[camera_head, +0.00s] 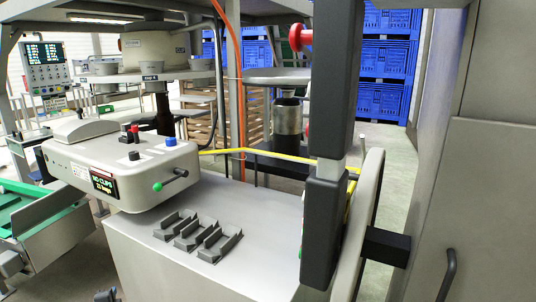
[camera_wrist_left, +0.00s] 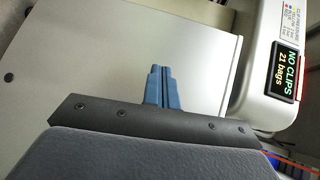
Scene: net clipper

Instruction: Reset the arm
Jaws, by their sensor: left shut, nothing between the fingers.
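My left gripper (camera_wrist_left: 160,72) shows in the left wrist view. Its two blue-grey fingers are together, with nothing between them. They are in front of a plain pale grey panel (camera_wrist_left: 110,50); whether they touch it I cannot tell. In the head view only a small dark part shows at the bottom edge, left of the cabinet, and I cannot tell whether it is this gripper. My right gripper is in neither view. The clipper machine (camera_head: 140,165) has a display (camera_head: 103,183) reading "NO CLIPS"; the display also shows in the left wrist view (camera_wrist_left: 287,70).
Several grey clip-like holders (camera_head: 198,236) lie on the cabinet top (camera_head: 150,255). A dark upright post (camera_head: 325,210) and a grey curved plate (camera_head: 362,220) stand to the right. A green-bedded conveyor (camera_head: 45,215) is at left. Blue crates (camera_head: 388,58) are stacked behind.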

